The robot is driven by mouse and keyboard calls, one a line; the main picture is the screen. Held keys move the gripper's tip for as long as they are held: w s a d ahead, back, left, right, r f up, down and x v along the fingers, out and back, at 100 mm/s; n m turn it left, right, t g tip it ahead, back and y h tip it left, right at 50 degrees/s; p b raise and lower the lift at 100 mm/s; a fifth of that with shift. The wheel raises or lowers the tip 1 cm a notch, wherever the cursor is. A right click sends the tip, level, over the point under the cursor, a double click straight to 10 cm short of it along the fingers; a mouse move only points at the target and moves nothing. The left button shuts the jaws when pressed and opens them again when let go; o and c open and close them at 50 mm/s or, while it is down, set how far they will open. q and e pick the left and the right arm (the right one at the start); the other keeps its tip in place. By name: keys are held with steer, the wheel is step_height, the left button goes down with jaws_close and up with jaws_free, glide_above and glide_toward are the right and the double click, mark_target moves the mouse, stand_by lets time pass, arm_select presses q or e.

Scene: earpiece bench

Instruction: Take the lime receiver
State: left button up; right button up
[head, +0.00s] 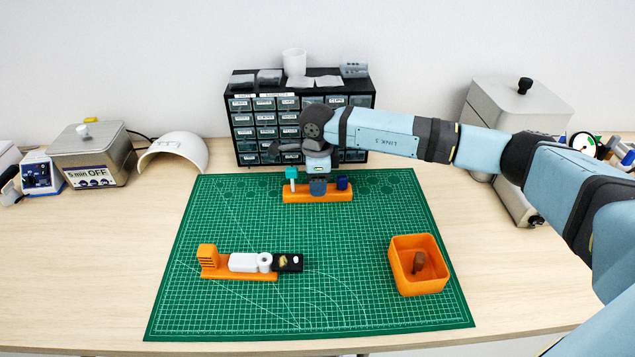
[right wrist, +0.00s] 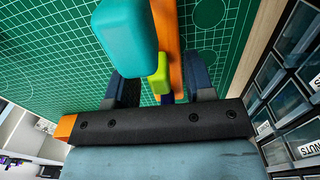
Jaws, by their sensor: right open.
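The lime receiver (right wrist: 160,76) shows in the right wrist view, against the orange rack (right wrist: 166,30); in the head view my gripper hides it. My right gripper (head: 318,187) is over the middle of the orange rack (head: 290,195), pointing down. In the right wrist view my right gripper (right wrist: 162,90) is open, with its fingers on either side of the lime receiver. A teal receiver (head: 291,174) stands at the rack's left end and looks large in the right wrist view (right wrist: 125,38). A dark blue receiver (head: 342,183) stands at the right end. My left gripper is not in view.
The green mat (head: 340,235) has free room in its middle. An orange bin (head: 418,285) with a brown item (head: 419,262) stands at the right. An orange stand (head: 208,262) with white and black parts lies front left. A drawer cabinet (head: 250,132) stands close behind the rack.

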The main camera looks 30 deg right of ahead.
jaws_close()
steer(key=shift+r, duration=0.1)
